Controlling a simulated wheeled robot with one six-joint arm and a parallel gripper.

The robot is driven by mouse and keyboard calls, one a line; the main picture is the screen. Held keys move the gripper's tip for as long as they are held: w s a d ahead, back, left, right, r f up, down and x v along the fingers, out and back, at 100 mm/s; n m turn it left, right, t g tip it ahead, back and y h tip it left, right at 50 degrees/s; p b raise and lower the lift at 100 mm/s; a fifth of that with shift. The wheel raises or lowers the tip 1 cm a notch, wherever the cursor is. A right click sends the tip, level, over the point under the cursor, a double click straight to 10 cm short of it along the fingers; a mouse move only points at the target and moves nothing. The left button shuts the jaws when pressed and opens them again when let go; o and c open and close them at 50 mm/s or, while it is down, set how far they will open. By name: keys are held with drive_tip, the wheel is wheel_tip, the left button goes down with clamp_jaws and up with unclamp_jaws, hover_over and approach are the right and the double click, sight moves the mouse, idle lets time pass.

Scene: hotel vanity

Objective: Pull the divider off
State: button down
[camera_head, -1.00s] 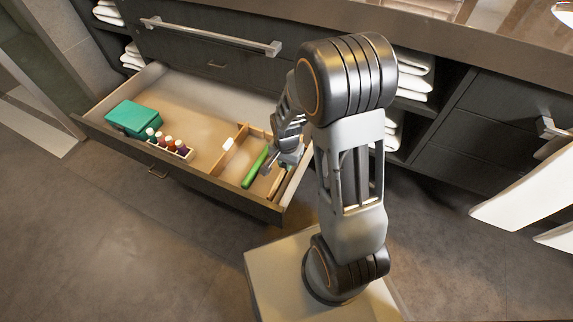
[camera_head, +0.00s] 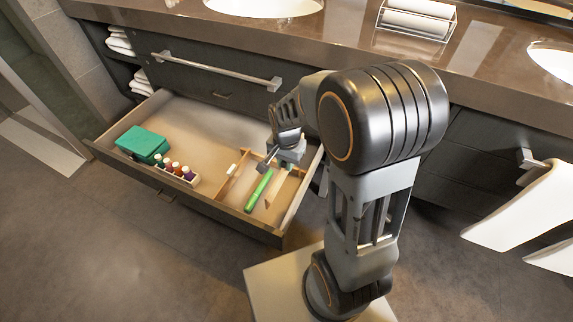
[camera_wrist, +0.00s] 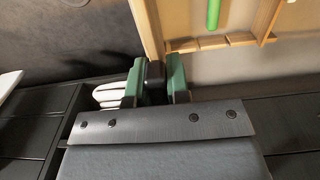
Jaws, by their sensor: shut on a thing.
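The wooden divider (camera_head: 272,164) is a light frame in the right part of the open drawer. In the wrist view its cross strip (camera_wrist: 228,40) and a slanted strip (camera_wrist: 265,18) show. My gripper (camera_head: 283,166) is over the divider's back right part. In the wrist view its green-padded fingers (camera_wrist: 155,82) are close together near the strip's left end. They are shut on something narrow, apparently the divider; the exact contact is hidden. A green stick (camera_head: 258,190) lies in the divider's compartment, and part of it shows in the wrist view (camera_wrist: 213,14).
The drawer (camera_head: 190,200) also holds a teal box (camera_head: 141,143), a rack of small bottles (camera_head: 178,173) and a small white item (camera_head: 231,170). The drawer floor behind them is clear. The countertop (camera_head: 220,40) and towel shelves border the drawer.

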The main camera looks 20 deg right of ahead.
drive_tip(key=shift+r+p, duration=3.6)
drive_tip(key=shift+r, duration=0.6)
drive_tip(key=shift+r, duration=0.15)
wheel_tip(320, 180, up, 11)
drive_tip(key=p, duration=1)
drive_tip(key=shift+r, duration=0.15)
